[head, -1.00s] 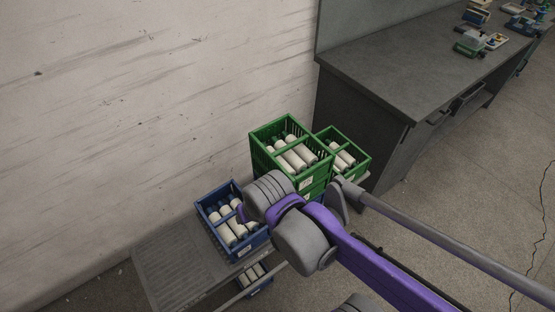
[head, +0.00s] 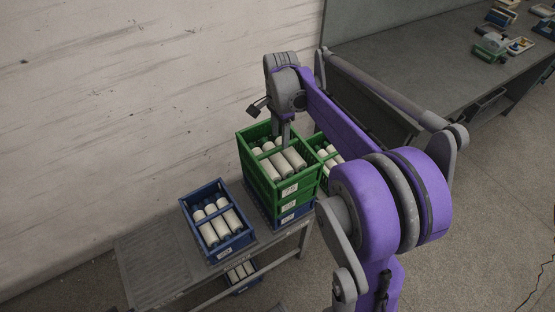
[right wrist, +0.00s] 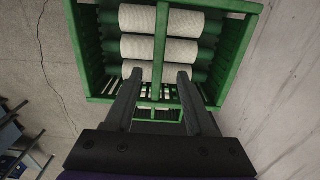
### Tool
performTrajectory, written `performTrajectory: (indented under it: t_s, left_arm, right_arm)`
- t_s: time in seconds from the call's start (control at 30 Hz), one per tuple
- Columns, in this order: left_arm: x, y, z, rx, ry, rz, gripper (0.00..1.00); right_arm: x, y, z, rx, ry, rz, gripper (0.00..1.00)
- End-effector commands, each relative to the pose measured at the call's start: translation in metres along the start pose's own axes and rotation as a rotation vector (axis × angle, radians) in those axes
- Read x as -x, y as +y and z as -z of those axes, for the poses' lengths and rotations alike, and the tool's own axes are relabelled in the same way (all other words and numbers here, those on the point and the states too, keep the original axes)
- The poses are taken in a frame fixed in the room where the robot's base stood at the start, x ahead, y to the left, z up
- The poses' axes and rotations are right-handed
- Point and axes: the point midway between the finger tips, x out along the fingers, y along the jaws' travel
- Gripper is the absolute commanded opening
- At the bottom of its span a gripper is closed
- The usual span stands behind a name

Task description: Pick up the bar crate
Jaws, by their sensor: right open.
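A green crate (head: 263,187) with a bar across its open top tops a stack on a grey table. White cylinders with dark ends lie inside it. My right gripper (head: 285,142) reaches down over the crate from above. In the right wrist view, my right gripper (right wrist: 158,76) is open and empty, its fingertips on either side of the green bar (right wrist: 161,48). I cannot tell whether the fingers touch the bar or how far above it they are. My left gripper is not in view.
Under the top crate are another green crate and a blue one (head: 256,208). A blue crate of cylinders (head: 222,245) stands left on the grey table (head: 150,262). A second green crate (head: 325,140) is behind right. A wall and a dark workbench (head: 400,50) lie beyond.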

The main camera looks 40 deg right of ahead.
Motion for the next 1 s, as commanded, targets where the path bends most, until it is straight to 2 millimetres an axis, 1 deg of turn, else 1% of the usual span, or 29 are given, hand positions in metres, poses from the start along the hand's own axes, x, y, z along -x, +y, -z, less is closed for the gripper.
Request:
performTrajectory:
  t_s: [0.03, 0.17, 0.37, 0.4, 0.5, 0.77, 0.87, 1.0]
  left_arm:
    - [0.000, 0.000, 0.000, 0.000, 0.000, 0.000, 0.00]
    - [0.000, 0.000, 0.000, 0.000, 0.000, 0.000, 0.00]
    - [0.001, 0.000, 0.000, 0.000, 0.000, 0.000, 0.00]
    - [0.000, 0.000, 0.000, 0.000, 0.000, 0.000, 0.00]
    - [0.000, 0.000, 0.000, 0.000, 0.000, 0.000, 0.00]
    - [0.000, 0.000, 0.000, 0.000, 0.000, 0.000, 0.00]
    - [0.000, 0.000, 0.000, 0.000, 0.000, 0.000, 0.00]
    - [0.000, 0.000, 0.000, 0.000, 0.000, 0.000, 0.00]
  right_arm:
    - [-0.005, 0.000, 0.000, 0.000, 0.000, 0.000, 0.55]
    - [-0.013, 0.000, -0.002, 0.001, 0.000, 0.001, 0.55]
    - [-0.042, 0.003, -0.011, 0.003, 0.000, 0.001, 0.55]
    - [-0.048, 0.003, -0.011, 0.003, 0.000, 0.001, 0.55]
    - [-0.057, 0.003, -0.010, 0.002, 0.000, 0.001, 0.55]
    - [-0.060, 0.003, -0.010, 0.002, 0.000, 0.001, 0.55]
    - [-0.060, 0.003, -0.010, 0.002, 0.000, 0.001, 0.39]
    - [-0.060, 0.003, -0.010, 0.002, 0.000, 0.001, 0.14]
